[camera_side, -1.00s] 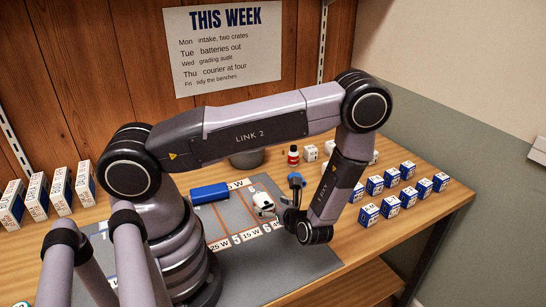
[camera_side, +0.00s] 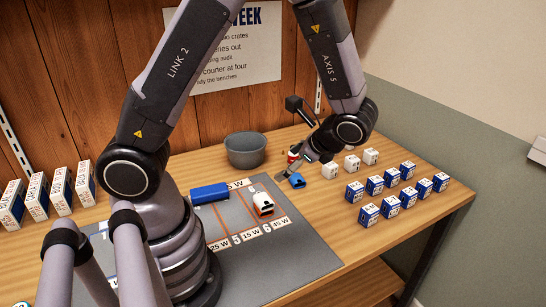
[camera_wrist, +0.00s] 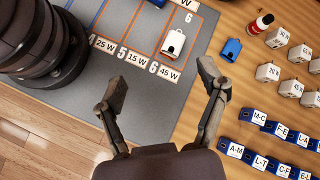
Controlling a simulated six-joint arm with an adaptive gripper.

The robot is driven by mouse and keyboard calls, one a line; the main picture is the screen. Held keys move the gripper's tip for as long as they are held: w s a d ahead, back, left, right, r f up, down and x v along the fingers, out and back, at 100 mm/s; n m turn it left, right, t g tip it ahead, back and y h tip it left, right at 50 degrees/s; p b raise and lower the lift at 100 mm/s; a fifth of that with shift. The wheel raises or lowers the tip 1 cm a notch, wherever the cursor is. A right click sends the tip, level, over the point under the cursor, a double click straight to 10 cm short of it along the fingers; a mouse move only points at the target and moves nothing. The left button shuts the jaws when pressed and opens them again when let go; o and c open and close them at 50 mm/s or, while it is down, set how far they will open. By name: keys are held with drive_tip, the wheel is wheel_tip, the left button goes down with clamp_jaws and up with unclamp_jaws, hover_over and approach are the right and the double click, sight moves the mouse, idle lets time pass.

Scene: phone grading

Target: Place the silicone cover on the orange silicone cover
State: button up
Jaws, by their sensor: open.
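A white cover-like piece (camera_side: 262,201) with a dark hole lies on the grey mat near the 45 W label. It also shows in the wrist view (camera_wrist: 174,42). Orange shows along its lower edge in the side view; I cannot tell whether this is an orange cover beneath it or a mat line. A small blue piece (camera_side: 297,181) lies on the wood just right of the mat, also in the wrist view (camera_wrist: 231,49). My gripper (camera_wrist: 165,88) is open with nothing between its fingers. In the side view its fingertips are hard to make out.
The grey mat (camera_side: 290,247) has orange lines and wattage labels. A long blue block (camera_side: 209,193) lies on it. A grey bowl (camera_side: 246,151), a red bottle (camera_wrist: 261,23), white cubes (camera_wrist: 277,37) and several blue-white boxes (camera_wrist: 268,117) stand around it.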

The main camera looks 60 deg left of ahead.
drive_tip(key=s+r+n+t+h, duration=0.4)
drive_tip(key=s+r+n, duration=0.1)
drive_tip(key=r, duration=0.4)
drive_tip(key=s+r+n+t+h, duration=0.4)
drive_tip(key=s+r, duration=0.3)
drive_tip(key=r, duration=0.2)
drive_tip(key=shift+s+n, duration=0.3)
drive_tip(key=shift+n, duration=0.1)
